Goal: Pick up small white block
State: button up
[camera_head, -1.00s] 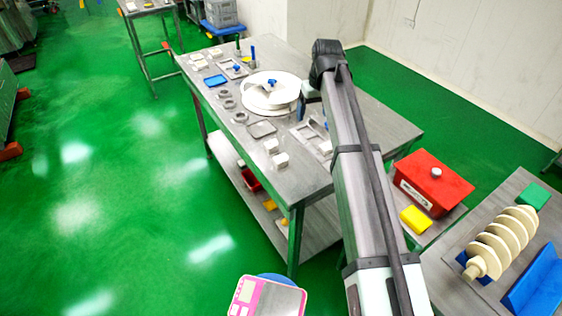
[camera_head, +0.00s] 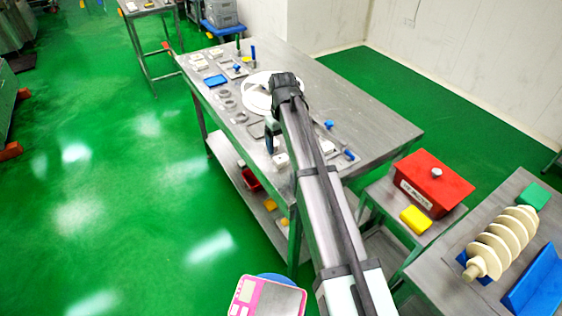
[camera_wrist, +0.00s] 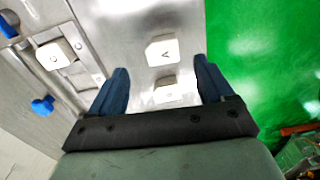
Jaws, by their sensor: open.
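Two small white blocks lie on the metal table, one behind the other in the wrist view. The farther white block (camera_wrist: 162,50) bears a dark letter and sits just past my fingertips, between their lines. The nearer white block (camera_wrist: 166,91) lies between my fingers, partly hidden by the gripper's body. In the head view a white block (camera_head: 281,160) shows beside the arm; the other is hidden there. My gripper (camera_wrist: 161,65) is open and empty above the blocks, with its blue fingers to either side. In the head view its finger (camera_head: 270,141) points down at the table.
A metal fixture (camera_wrist: 85,78) holding another white piece (camera_wrist: 57,53) lies to the left in the wrist view, with a blue knob (camera_wrist: 42,105) nearby. The table edge and green floor are to the right. A white round dish (camera_head: 257,92) stands farther back.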

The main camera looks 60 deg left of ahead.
aim_at(281, 158)
jog(key=shift+s+a+f, duration=0.1)
jog(key=shift+a+f, duration=0.05)
jog(key=shift+f, duration=1.35)
jog(key=shift+s+a+f, duration=0.1)
jog(key=shift+a+f, duration=0.05)
jog(key=shift+f, duration=1.35)
jog(key=c, duration=1.1)
jog(key=shift+c, duration=0.2)
jog(key=shift+r, duration=0.15)
notch_tip(281, 158, up, 10)
jog(key=w+f, duration=0.1)
jog(key=w+a+f, duration=0.1)
jog(key=w+a, duration=0.3)
jog(key=w, duration=0.3)
jog(key=w+a, duration=0.5)
jog(key=w, duration=0.3)
jog(key=shift+w+f+n, duration=0.2)
jog(key=shift+f+n, duration=0.1)
jog(key=shift+f, duration=0.1)
